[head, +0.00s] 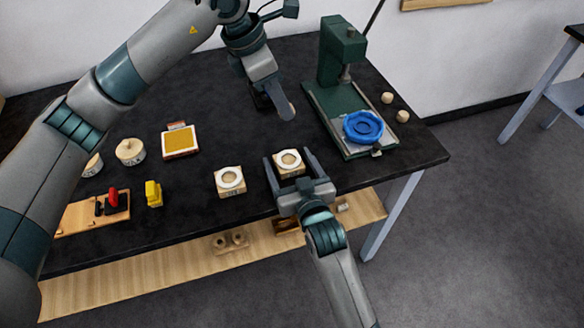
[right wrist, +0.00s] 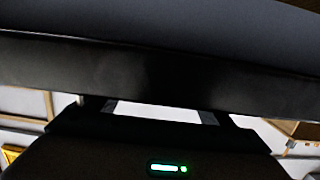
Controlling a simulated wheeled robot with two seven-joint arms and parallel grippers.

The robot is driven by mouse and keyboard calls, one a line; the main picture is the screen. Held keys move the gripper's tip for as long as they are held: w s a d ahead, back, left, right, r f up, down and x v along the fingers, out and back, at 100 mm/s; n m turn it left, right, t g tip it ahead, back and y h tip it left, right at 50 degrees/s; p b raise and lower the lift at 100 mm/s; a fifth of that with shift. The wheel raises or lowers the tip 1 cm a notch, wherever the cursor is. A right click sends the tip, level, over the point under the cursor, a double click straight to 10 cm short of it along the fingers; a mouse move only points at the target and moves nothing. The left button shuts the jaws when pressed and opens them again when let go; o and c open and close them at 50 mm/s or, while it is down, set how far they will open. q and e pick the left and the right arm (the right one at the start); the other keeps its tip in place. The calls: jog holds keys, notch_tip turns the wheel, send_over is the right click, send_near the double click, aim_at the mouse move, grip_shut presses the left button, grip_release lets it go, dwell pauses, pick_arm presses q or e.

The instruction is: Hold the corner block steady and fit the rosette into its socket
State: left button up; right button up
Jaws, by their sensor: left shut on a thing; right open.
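A small pale wooden block with a white ring around a round socket (head: 288,169) stands near the front edge of the bench; I take it for the corner block. My right gripper (head: 287,156) is open, with one finger on each side of this block; I cannot tell whether either finger touches it. My left gripper (head: 270,102) is higher and farther back, shut on a small pale piece (head: 288,112), likely the rosette, mostly hidden by the fingers. It is apart from the block. The right wrist view shows neither block nor rosette, mostly a dark edge across the picture.
A similar ringed block (head: 229,186) stands to the left. A green press (head: 342,60) with a blue ring (head: 363,127) stands at the right. A yellow-topped box (head: 181,141), a round wooden pot (head: 130,151) and a yellow item (head: 153,194) lie left. A wooden shelf (head: 130,285) runs below.

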jog(key=shift+w, duration=0.1)
jog(key=c, duration=1.2)
pick_arm(q)
jog(key=shift+d+f+m+y, duration=0.5)
jog(key=shift+f+m, duration=0.2)
jog(key=shift+m, duration=0.1)
jog(key=shift+d+f+m+g+y, duration=0.25)
jog(key=shift+f+m+g+y, duration=0.25)
jog(key=shift+f+m, duration=0.4)
jog(key=shift+w+f+m+y, duration=0.2)
jog(key=shift+f+m+y, duration=0.7)
jog(key=shift+f+m, duration=0.1)
